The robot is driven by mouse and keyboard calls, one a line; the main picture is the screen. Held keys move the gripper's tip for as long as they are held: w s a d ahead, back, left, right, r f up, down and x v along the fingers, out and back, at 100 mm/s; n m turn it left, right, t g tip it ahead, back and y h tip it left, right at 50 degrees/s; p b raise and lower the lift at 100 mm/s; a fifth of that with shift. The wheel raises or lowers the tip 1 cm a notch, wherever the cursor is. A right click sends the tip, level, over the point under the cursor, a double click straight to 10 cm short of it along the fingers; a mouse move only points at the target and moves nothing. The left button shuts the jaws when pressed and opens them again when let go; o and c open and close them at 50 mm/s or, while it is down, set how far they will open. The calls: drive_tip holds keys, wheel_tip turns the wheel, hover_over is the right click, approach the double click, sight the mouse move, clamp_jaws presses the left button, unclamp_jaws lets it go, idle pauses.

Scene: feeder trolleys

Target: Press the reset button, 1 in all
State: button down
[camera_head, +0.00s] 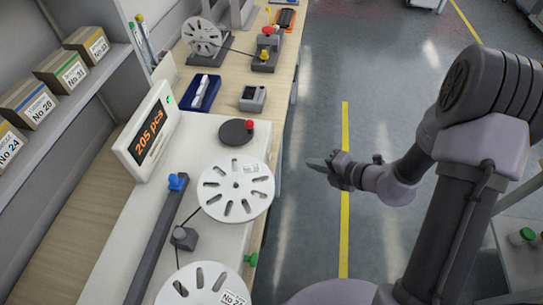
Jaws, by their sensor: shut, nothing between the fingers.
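No label in view reads "reset", so I cannot tell which part is the reset button. A counter with an orange display reading "205 pcs" (150,134) stands tilted on a pale machine (120,235), with a small green spot (169,100) at its upper right. A green knob or button (251,259) sits at the machine's right edge. A red knob (250,124) stands on a dark disc (233,132), and a blue knob (177,181) on a dark bar. My gripper (313,162) is shut and empty, right of the machine over the floor, pointing left, apart from everything.
Two white reels (236,187) lie on the machine, the nearer one cut off below. A grey box (252,98), a blue tray (203,92) and a stand with red and yellow parts (266,50) are farther back. Shelves with labelled boxes (61,67) line the left. The aisle is open.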

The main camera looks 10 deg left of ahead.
sight(269, 157)
drive_tip(key=a+b, duration=0.1)
drive_tip(key=a, duration=0.7)
drive_tip(key=shift+w+a, duration=0.15)
drive_tip(key=shift+a, duration=0.2)
drive_tip(key=shift+a, duration=0.1)
idle(1.6)
drive_tip(key=shift+a, duration=0.3)
drive_tip(key=shift+a, duration=0.5)
idle(0.5)
drive_tip(key=shift+d, duration=0.9)
